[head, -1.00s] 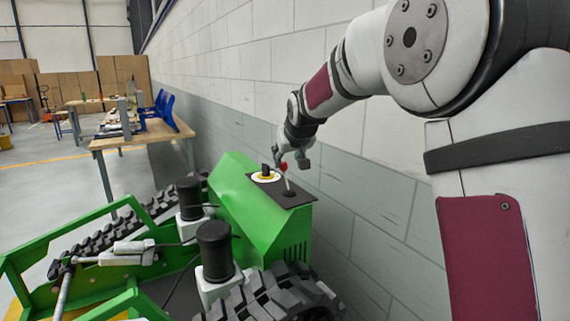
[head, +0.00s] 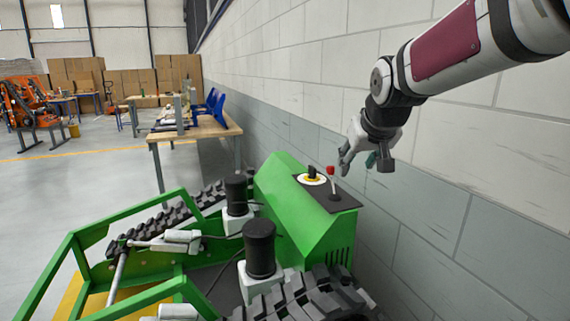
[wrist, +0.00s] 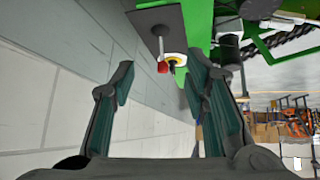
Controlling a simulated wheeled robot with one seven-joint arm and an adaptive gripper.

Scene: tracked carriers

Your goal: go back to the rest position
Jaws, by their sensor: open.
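My gripper (head: 365,162) is open and empty, up to the right of the green carrier (head: 296,212) and in front of the wall. In the wrist view my gripper (wrist: 160,85) shows its two fingers spread wide, with nothing between them. The red-knobbed lever (head: 332,180) stands upright on the carrier's dark top panel (head: 341,203), apart from the fingers. It also shows beyond the fingertips in the wrist view (wrist: 162,62). A black knob on a yellow and white dial (head: 312,178) sits beside the lever.
A block wall (head: 480,190) runs close along the right side. The carrier's black tracks (head: 310,298) and green frame (head: 75,255) fill the lower left. Open floor (head: 60,185) lies at the left.

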